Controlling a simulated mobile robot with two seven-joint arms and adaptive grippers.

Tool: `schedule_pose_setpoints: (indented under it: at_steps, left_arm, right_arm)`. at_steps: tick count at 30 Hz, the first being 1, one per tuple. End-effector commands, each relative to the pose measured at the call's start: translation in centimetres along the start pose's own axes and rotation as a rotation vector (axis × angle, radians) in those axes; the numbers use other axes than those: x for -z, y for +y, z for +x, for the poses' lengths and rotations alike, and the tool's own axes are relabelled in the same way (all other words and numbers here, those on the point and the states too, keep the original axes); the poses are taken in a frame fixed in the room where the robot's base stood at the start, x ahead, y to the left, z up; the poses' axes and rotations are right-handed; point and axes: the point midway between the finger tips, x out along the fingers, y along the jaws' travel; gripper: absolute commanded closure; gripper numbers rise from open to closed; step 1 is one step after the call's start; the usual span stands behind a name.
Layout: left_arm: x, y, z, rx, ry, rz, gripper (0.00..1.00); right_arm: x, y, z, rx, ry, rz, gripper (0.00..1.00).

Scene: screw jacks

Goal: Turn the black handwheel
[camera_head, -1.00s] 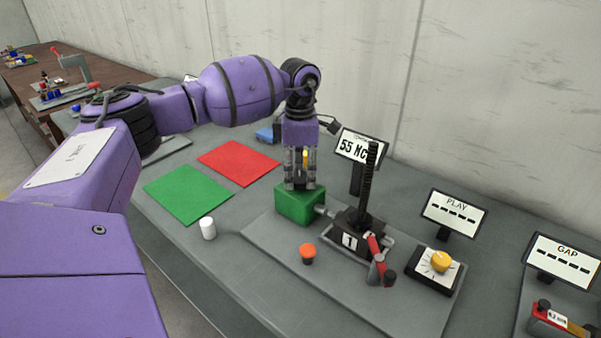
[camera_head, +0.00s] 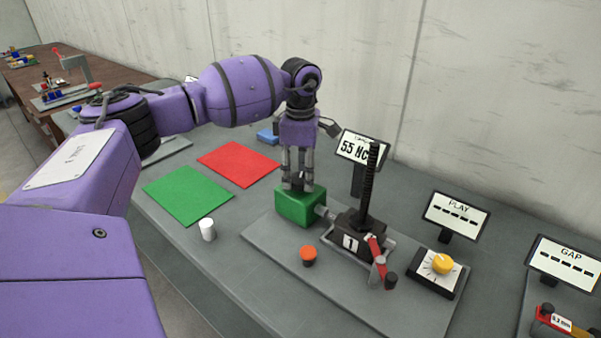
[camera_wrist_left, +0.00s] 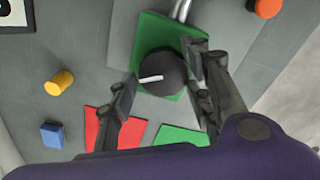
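The black handwheel (camera_wrist_left: 163,72) shows in the left wrist view as a dark round knob with a white mark. It sits on top of the green box (camera_head: 299,208), which is joined by a grey shaft to the black screw jack (camera_head: 352,238). My left gripper (camera_head: 299,184) points down over the box. In the wrist view the left gripper's fingers (camera_wrist_left: 163,76) stand apart on either side of the handwheel. A gap shows on the left side; I cannot tell whether the right finger touches it. In the head view the fingers mostly hide the wheel. My right gripper is out of view.
On the grey plate are an orange button (camera_head: 308,254) and a yellow knob (camera_head: 442,263). A sign reading 55 (camera_head: 362,147) stands behind the jack. A white cylinder (camera_head: 207,229) and the green (camera_head: 188,194) and red (camera_head: 238,163) mats lie to the left.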

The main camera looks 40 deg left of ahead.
Motion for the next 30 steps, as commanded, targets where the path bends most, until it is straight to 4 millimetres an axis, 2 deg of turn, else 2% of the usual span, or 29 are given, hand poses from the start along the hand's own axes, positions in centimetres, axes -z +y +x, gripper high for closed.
schedule_pose_setpoints:
  at_steps: [2, 11, 14, 17, 24, 30]
  left_arm:
    - [0.1, 0.1, -0.2, -0.002, 0.000, -0.002, 0.42]
    - [0.0, -0.1, -0.1, 0.002, -0.001, 0.000, 0.42]
    - [-0.1, 0.0, -0.7, 0.001, -0.001, 0.000, 0.42]
    - [-0.1, 0.0, -2.1, -0.002, -0.003, 0.000, 0.42]
    - [-0.1, 0.1, -7.2, -0.002, -0.003, 0.000, 0.42]
    - [0.0, 0.1, -10.7, -0.001, -0.003, -0.001, 0.42]
  right_arm:
    - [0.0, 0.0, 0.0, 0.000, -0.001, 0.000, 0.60]
    - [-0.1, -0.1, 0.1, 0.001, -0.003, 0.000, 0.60]
    - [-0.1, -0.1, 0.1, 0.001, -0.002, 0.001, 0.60]
    - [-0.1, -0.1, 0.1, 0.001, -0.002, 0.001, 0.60]
    - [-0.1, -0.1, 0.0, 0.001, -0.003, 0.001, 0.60]
    - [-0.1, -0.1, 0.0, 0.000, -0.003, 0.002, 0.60]
